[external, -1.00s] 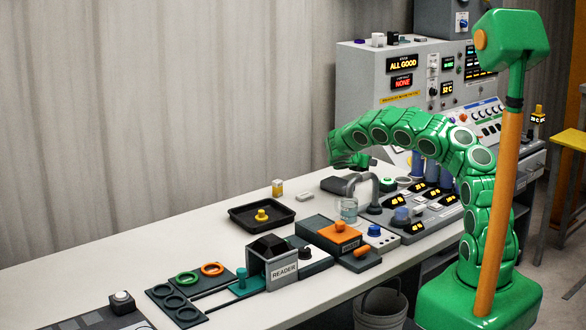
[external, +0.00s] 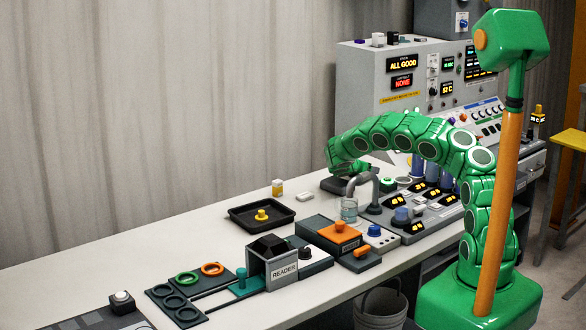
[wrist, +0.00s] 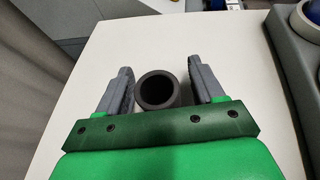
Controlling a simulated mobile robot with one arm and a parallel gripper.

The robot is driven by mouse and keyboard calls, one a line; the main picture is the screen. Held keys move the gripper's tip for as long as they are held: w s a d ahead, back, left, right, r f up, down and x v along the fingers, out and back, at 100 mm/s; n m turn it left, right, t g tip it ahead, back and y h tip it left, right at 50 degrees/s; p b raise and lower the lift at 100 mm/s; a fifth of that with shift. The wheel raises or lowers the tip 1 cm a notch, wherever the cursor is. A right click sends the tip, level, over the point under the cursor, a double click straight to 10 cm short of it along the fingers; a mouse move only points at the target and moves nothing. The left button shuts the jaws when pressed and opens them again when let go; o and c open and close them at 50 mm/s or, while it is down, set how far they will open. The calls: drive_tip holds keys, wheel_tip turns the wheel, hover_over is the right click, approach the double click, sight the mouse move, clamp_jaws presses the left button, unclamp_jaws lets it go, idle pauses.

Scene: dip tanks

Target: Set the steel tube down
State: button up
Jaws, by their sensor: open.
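The steel tube (wrist: 157,88) shows in the wrist view as a dark grey, hollow round piece, seen nearly end-on with its open mouth toward the camera. It lies between the two grey fingers of my gripper (wrist: 160,68), which are apart with a gap on each side of the tube. White counter shows around it. Its lower end is hidden, so its contact with the counter cannot be told. In the external view my gripper (external: 348,175) is low over the far part of the counter, and the tube cannot be made out there.
The control cabinet (external: 356,85) rises behind. White counter is free around the bottle.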

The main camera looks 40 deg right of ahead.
drive_tip(key=shift+r, duration=0.15)
drive_tip(key=v, duration=1.2)
